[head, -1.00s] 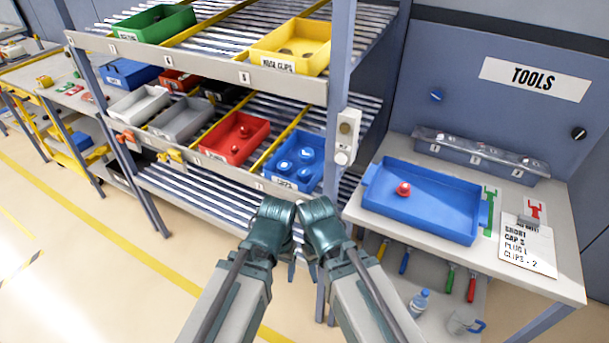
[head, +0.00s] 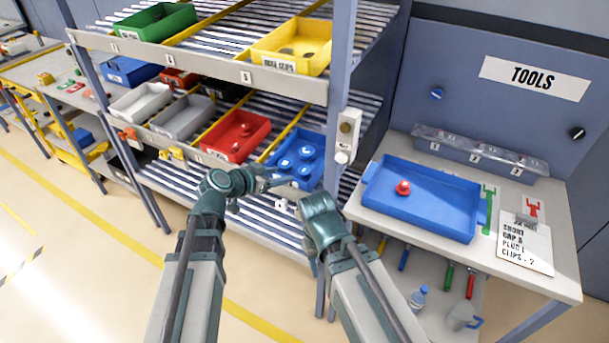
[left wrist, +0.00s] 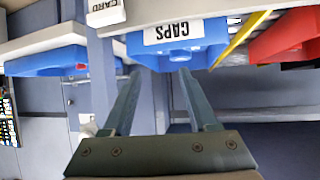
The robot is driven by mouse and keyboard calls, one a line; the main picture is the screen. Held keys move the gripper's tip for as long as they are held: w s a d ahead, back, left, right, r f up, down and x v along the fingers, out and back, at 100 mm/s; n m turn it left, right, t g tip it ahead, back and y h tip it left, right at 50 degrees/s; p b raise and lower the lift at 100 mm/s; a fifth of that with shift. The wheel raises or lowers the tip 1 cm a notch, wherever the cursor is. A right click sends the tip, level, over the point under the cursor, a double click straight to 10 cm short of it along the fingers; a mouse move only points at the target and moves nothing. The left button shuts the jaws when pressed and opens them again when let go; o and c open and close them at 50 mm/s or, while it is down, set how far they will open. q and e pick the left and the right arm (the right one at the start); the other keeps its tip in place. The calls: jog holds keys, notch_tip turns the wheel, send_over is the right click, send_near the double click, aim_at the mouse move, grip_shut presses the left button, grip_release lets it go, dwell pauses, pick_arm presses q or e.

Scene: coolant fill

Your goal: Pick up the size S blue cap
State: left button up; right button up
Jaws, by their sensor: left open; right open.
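Several blue caps (head: 304,153) lie in a blue bin on the middle shelf in the head view. Their sizes cannot be told. The left wrist view shows the front of this blue bin (left wrist: 205,45) with a "CAPS" label, and the caps inside are hidden there. My left gripper (head: 290,181) is open and empty, just in front of and below the bin. Its two fingers (left wrist: 158,80) point toward the bin in the left wrist view. My right gripper (head: 297,203) is below the bin, near the rack post; its fingers are mostly hidden by its wrist.
A red bin (head: 236,137) with red parts stands left of the caps bin. A rack post (head: 337,100) with a white box stands right of it. A blue tray (head: 420,203) holding a red part (head: 403,188) sits on the right bench. A yellow bin (head: 290,46) is above.

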aim_at(303, 170)
pick_arm(q)
jog(key=shift+b+x, duration=1.1)
jog(key=shift+x, duration=2)
jog(key=b+x, duration=0.2)
jog(key=x, duration=0.3)
jog(key=shift+a+f, duration=0.1)
jog(key=shift+w+d+f+b, duration=0.1)
jog(key=shift+w+d+b, duration=0.15)
jog(key=shift+d+b, duration=0.1)
jog(key=shift+s+a, duration=0.1)
jog(key=shift+c, duration=0.2)
grip_shut()
